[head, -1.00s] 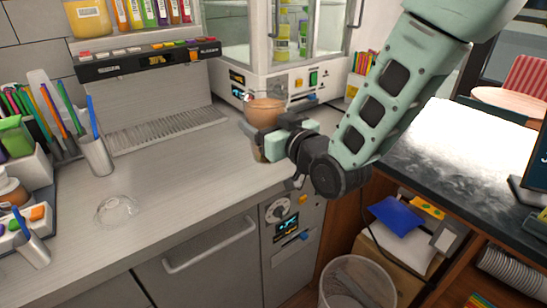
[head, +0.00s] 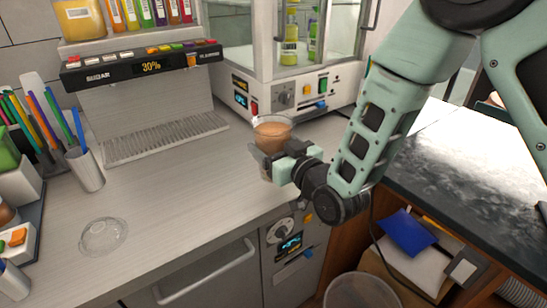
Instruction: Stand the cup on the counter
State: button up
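The cup (head: 272,130) is clear with an orange-brown drink inside and looks upright. My gripper (head: 268,160) is closed around its side, and the fingers and wrist hide much of the cup's lower part. The cup is at the right part of the grey counter (head: 185,185), near its front edge and in front of the white glass-sided machine. I cannot tell whether its base touches the counter.
A clear dome lid (head: 103,237) lies on the counter at the left. A drink dispenser (head: 145,70) with a drip grille stands behind. A holder of straws (head: 85,165) is at the left. The white glass-sided machine (head: 300,90) stands at the back right. The middle counter is clear.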

jog(key=shift+f+p, duration=0.3)
jog(key=shift+f, duration=1.55)
jog(key=shift+f, duration=0.2)
jog(key=o, duration=1.4)
jog(key=shift+r, duration=0.25)
jog(key=p+v, duration=0.1)
jog(key=v, duration=1.1)
jog(key=shift+p, duration=0.4)
